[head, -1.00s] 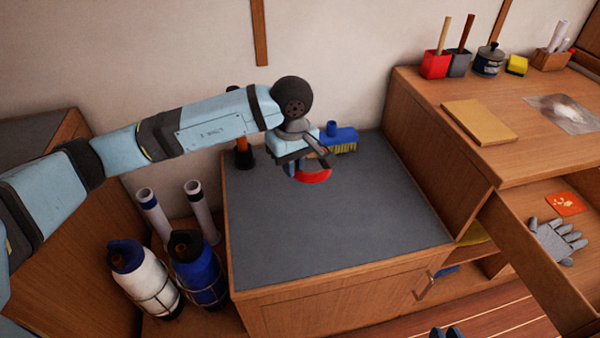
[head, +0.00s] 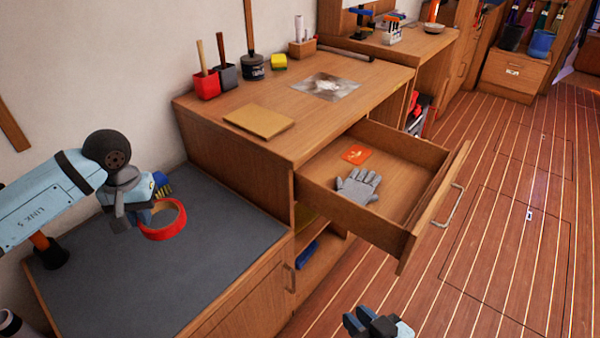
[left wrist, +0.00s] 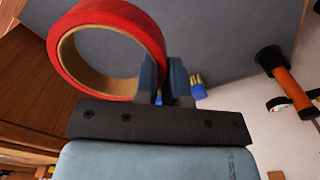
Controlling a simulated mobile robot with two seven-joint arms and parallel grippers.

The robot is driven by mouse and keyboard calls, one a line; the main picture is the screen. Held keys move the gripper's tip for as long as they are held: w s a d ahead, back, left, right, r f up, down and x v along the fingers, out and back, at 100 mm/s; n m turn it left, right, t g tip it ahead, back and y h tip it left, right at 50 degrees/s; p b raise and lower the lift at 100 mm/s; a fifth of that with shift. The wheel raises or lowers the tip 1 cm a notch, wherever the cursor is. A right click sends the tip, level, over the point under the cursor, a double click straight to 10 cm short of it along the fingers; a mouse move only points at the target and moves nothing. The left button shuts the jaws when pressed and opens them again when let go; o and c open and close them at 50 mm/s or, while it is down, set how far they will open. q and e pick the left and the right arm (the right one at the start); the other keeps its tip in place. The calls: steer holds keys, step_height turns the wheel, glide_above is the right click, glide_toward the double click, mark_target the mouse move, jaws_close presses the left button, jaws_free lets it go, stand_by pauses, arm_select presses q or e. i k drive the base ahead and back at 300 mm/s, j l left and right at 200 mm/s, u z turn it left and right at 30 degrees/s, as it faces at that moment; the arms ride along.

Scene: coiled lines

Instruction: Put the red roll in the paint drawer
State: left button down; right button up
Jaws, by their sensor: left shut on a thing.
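The red roll (head: 165,222), a red ring with a tan inner core, is held by its wall in my left gripper (head: 146,208). The roll seems a little above the grey top at the left. The left wrist view shows the roll (left wrist: 112,45) with one side between the two fingers (left wrist: 163,80). An open wooden drawer (head: 410,205) is pulled out at the centre right. It holds an orange card (head: 356,154) with white marks and a grey glove (head: 358,187). My right gripper (head: 358,318) shows at the bottom edge, empty; its finger gap is unclear.
The wooden bench (head: 300,110) above the drawer carries red and grey pots, a dark tin, a yellow sponge and a tan board (head: 258,122). A blue brush is partly hidden behind my left gripper. The striped floor (head: 510,200) right of the drawer is clear.

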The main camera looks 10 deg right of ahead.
mark_target(398, 171)
steer(key=l+z, duration=0.3)
steer(key=z, duration=0.15)
steer(key=l+z, duration=0.45)
steer(key=i+l, duration=1.05)
